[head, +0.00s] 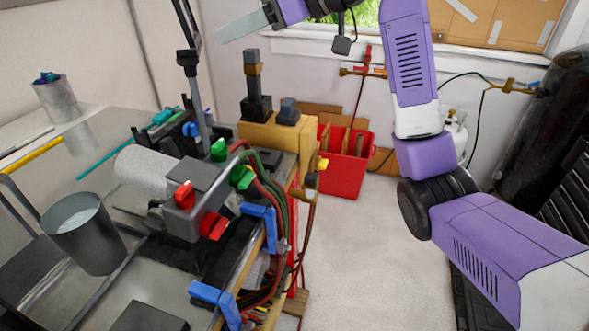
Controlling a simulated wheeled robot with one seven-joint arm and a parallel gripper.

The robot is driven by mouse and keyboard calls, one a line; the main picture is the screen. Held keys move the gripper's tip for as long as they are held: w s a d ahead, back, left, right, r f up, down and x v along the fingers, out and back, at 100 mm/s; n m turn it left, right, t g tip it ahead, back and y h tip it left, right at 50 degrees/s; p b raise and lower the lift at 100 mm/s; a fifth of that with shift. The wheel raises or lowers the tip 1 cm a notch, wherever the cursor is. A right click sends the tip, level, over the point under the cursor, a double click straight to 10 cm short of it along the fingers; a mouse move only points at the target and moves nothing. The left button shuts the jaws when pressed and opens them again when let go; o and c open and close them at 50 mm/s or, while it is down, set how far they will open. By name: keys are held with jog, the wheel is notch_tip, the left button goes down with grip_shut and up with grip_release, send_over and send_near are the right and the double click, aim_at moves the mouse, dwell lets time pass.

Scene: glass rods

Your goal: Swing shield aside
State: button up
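No shield shows clearly in the head view. A dark upright post (191,75) with a clamp rises behind the torch, and its top is cut off by the frame; I cannot tell whether it carries the shield. The torch burner (200,197), with a grey body and red and green knobs, sits at the bench's right edge. My gripper (245,24) is at the top edge, above and right of the post and apart from it. One pale finger pointing left shows; the rest is hidden or cut off, so its opening is unclear.
Hoses (275,190) hang off the bench's right edge beside blue clamps (262,222). A metal cup (85,236) stands at front left. A red bin (343,175) and a dark gas cylinder (556,115) stand beyond. The floor (370,250) right of the bench is clear.

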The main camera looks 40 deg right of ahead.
jog(key=w+d+m+t+h, duration=0.1)
jog(key=w+d+m+t, duration=0.25)
jog(key=t, duration=0.35)
jog(key=s+d+f+m+t+h, duration=0.2)
jog(key=s+f+m+t+h, duration=0.25)
jog(key=f, duration=0.55)
jog(key=s+a+f+m+g+h, duration=0.1)
jog(key=s+f+m+h, duration=0.3)
jog(key=s+f, duration=0.5)
jog(key=shift+s+a+f+h, duration=0.3)
jog(key=shift+a+f+h, duration=0.35)
jog(key=shift+f, duration=1.5)
jog(key=shift+g, duration=0.25)
jog(key=shift+c, duration=0.2)
